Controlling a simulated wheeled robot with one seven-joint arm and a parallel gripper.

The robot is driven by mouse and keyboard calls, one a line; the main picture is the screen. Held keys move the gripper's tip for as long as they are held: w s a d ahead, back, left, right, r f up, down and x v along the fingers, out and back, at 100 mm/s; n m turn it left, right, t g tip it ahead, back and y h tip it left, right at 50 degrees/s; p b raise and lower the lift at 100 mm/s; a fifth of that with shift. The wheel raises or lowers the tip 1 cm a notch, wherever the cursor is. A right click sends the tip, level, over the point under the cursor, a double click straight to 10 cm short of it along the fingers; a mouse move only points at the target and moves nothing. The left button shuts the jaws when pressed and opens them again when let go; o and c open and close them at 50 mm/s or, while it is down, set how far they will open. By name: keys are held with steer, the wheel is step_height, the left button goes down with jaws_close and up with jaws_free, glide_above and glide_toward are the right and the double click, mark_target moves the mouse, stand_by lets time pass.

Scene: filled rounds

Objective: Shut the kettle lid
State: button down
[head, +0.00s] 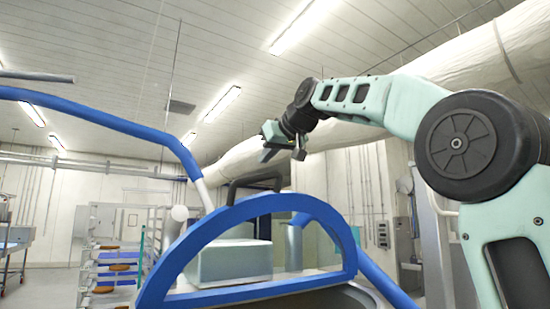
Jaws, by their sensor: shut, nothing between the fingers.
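The kettle lid (212,225) is a half-round shape with a thick blue rim, in the lower middle of the head view. It stands raised, its straight edge low and its curved edge up. Part of the kettle (340,298), a grey curved rim, shows at the bottom edge below the lid; the rest is out of view. My gripper (268,155) is above and beyond the lid in the picture, apart from it, pointing down to the left. It is small here and looks shut and empty.
A long blue bar (95,115) slopes across the left and down towards the lid. A grey box-like block (235,262) shows within the lid's outline. A rack (112,270) with several round brown items stands at left. The air around my gripper looks clear.

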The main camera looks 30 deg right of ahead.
mark_target(275, 172)
steer(key=shift+s+d+f, duration=0.2)
steer(key=shift+s+f, duration=0.5)
steer(key=shift+s, duration=0.35)
steer(key=shift+s+f, duration=0.2)
steer(key=shift+f, duration=0.3)
steer(key=shift+s+d+f, duration=0.1)
steer(key=shift+s+f, duration=0.05)
steer(key=shift+s, duration=0.1)
steer(key=shift+f, duration=0.1)
